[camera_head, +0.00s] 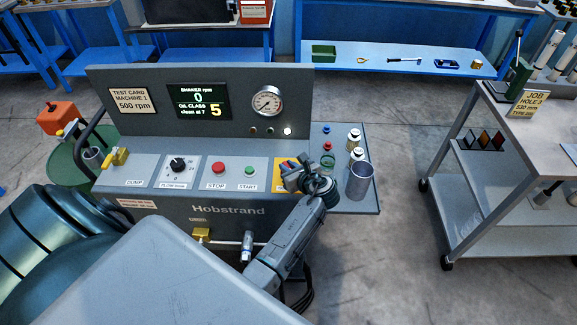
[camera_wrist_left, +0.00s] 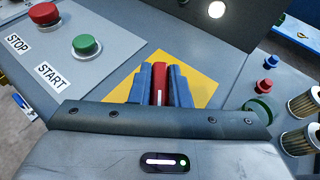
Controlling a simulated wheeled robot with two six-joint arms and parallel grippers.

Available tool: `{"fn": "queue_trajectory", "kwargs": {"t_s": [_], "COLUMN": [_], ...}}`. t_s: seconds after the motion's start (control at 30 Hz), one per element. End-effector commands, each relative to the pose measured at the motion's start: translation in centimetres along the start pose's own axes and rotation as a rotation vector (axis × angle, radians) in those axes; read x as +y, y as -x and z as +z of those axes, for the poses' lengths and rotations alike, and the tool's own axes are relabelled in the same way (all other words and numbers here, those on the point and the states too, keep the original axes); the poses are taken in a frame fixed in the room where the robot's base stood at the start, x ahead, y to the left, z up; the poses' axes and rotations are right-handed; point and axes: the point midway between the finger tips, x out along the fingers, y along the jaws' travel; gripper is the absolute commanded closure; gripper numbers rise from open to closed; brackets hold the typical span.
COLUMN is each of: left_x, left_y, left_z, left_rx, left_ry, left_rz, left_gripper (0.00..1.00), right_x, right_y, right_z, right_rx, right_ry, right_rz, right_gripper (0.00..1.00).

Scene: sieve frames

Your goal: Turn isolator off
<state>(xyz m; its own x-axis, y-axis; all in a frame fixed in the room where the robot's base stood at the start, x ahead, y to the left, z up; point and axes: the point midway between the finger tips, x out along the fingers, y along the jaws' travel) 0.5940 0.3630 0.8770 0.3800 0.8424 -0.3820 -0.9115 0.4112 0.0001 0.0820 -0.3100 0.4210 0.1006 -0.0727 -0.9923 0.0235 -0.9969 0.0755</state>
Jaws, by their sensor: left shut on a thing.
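The isolator has a red handle (camera_wrist_left: 159,82) on a yellow plate (camera_wrist_left: 204,88) at the right end of the machine's sloped panel. In the head view the yellow plate (camera_head: 280,161) shows only in part behind my gripper. My left gripper (camera_head: 292,173) is over the isolator. In the left wrist view its two blue fingers (camera_wrist_left: 160,74) are shut on the red handle, one on each side. The handle lies in line with the fingers, pointing up the picture. Its base is hidden by the gripper body. My right gripper is not in view.
Left of the isolator are the green START button (camera_head: 250,171), red STOP button (camera_head: 218,168), black flow knob (camera_head: 178,165) and yellow dump lever (camera_head: 116,157). The display (camera_head: 199,102) reads shaker rpm 0, oil class 5. A metal cup (camera_head: 359,183) and small jars stand to the right.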

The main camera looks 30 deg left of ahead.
Motion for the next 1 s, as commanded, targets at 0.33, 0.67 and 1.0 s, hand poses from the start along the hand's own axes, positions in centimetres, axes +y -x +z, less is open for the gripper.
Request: {"fn": "queue_trajectory", "kwargs": {"t_s": [0.33,0.67,1.0], "left_x": [-0.20,-0.14,-0.05], "left_y": [-0.05,-0.10,-0.01], "left_z": [0.15,0.11,0.28], "left_rx": [-0.001,-0.001,-0.001], "left_ry": [0.127,0.243,0.333], "left_rz": [0.305,0.592,0.810], "left_gripper": [1.00,1.00,1.00], "right_x": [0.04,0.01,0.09], "right_y": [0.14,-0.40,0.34], "right_z": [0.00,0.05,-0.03], "right_rx": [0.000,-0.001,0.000], "right_ry": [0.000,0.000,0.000], "right_rz": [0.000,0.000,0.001], "right_gripper": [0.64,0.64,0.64]}}
